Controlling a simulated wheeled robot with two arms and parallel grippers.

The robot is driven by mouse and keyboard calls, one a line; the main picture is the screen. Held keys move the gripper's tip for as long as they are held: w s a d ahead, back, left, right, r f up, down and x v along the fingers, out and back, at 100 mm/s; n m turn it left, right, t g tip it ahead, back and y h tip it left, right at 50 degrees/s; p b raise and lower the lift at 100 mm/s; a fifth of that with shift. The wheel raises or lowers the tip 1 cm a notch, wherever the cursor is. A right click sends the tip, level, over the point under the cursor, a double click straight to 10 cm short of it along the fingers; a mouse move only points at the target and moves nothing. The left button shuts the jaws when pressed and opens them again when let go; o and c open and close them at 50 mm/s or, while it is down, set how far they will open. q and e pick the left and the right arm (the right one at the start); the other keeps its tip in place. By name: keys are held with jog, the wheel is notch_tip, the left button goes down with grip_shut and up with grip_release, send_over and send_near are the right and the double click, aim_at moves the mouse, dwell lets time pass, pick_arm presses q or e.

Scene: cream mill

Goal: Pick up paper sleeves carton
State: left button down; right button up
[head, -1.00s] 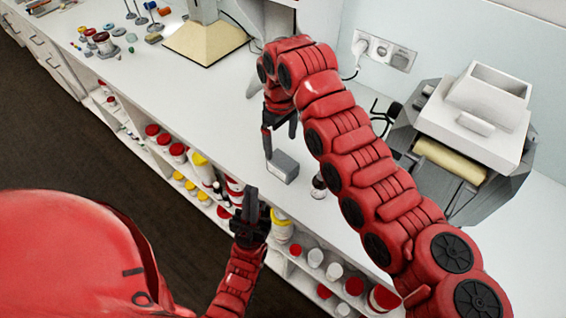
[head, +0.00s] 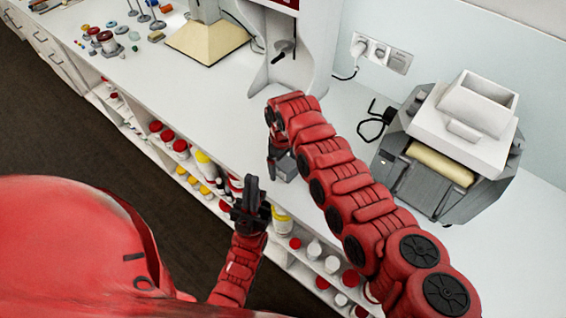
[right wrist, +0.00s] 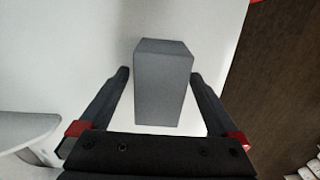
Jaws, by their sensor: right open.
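A plain grey box (head: 287,166), which I take to be the paper sleeves carton, stands on the white counter near its front edge. In the head view my right arm partly covers it. In the right wrist view the carton (right wrist: 163,88) is between the fingers of my right gripper (right wrist: 160,75). That gripper is open, with a gap showing on each side of the carton. My left gripper (head: 250,198) is in front of the counter, apart from the carton; its dark fingers show edge-on, so their opening is unclear.
A grey and white machine with a cream roller (head: 441,163) stands at the right of the counter (head: 205,97). Another machine (head: 296,62) stands behind the carton. Shelves under the counter hold jars with red and yellow lids (head: 282,218). Small items lie at the far left.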

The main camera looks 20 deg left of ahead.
jog(key=shift+f, duration=0.1)
jog(key=shift+c, duration=0.3)
jog(key=c, duration=1.4)
jog(key=shift+o, duration=0.2)
